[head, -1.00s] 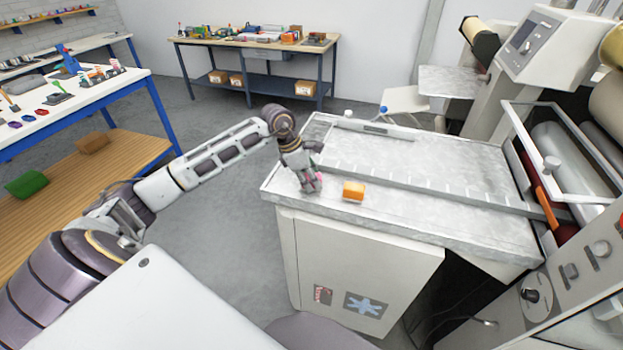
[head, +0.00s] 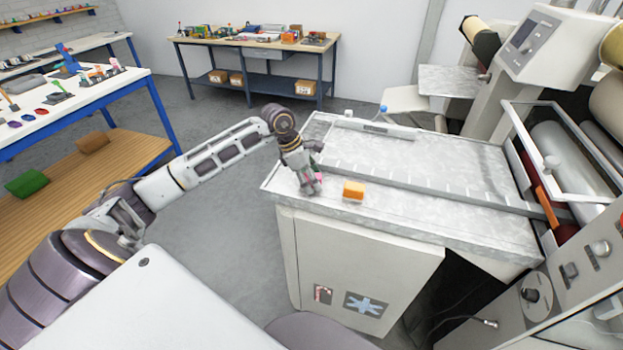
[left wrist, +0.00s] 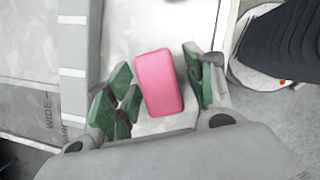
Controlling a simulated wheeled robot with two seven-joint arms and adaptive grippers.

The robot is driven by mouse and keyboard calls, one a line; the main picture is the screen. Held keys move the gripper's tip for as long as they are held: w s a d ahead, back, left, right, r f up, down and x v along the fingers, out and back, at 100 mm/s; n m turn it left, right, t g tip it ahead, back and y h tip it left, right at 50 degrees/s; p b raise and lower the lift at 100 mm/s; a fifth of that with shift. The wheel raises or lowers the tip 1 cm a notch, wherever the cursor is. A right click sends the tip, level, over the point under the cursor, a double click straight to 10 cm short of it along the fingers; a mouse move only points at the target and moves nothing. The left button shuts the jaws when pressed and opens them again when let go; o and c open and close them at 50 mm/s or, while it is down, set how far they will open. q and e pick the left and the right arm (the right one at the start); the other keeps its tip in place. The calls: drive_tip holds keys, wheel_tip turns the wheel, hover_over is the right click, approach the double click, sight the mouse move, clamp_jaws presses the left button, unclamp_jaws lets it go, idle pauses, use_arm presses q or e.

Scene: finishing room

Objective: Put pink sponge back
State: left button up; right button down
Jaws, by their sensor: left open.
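The pink sponge (left wrist: 158,83) lies on the grey metal top of the machine table (head: 420,165). In the left wrist view it sits between the open green-padded fingers of my left gripper (left wrist: 158,92). In the head view my left gripper (head: 312,188) points down over the table's near left corner and hides most of the sponge, with a bit of pink (head: 319,177) showing. My right gripper is not in view.
An orange and yellow sponge (head: 353,190) lies just right of my left gripper. A raised ruled strip (head: 420,182) crosses the table. The rollers and control panel (head: 575,260) stand at the right. A white table (head: 75,105) with tools stands left, and a workbench (head: 265,42) at the back.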

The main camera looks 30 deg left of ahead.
use_arm(q)
drive_tip(key=shift+s+a+r, duration=0.1)
drive_tip(key=shift+a+r, duration=0.15)
drive_tip(key=shift+r, duration=0.45)
drive_tip(key=b+v, duration=0.1)
drive_tip(key=v, duration=0.9)
drive_tip(key=shift+r+b, duration=0.3)
idle(0.6)
